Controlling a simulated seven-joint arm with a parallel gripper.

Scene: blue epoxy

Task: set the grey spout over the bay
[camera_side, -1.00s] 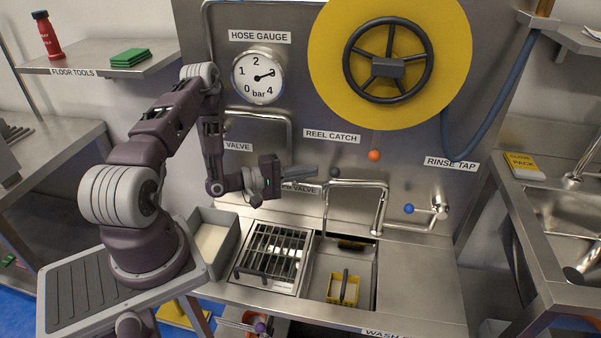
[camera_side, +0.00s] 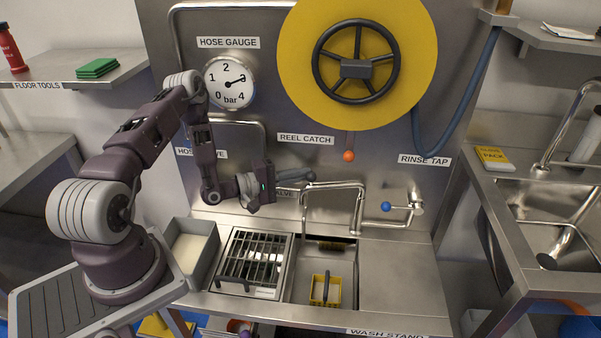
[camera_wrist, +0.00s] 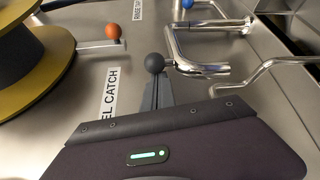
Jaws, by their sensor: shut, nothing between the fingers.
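The grey metal spout (camera_side: 335,186) is a bent pipe in front of the back panel. Its free end hangs down at the back left of the open bay (camera_side: 345,270). In the wrist view the spout (camera_wrist: 200,68) is just past my fingers, on the right. A dark ball knob (camera_wrist: 154,62) appears joined to it by a short rod; it also shows in the side view (camera_side: 310,174). My gripper (camera_side: 303,177) is shut and empty. Its fingertips (camera_wrist: 156,76) are right at the knob; I cannot tell whether they touch.
A yellow basket (camera_side: 325,291) stands in the bay. A grated basin (camera_side: 251,263) is left of it. The rinse tap with a blue ball (camera_side: 386,207) is on the right. An orange ball (camera_side: 349,156) sticks out above. The counter (camera_side: 400,280) at right is clear.

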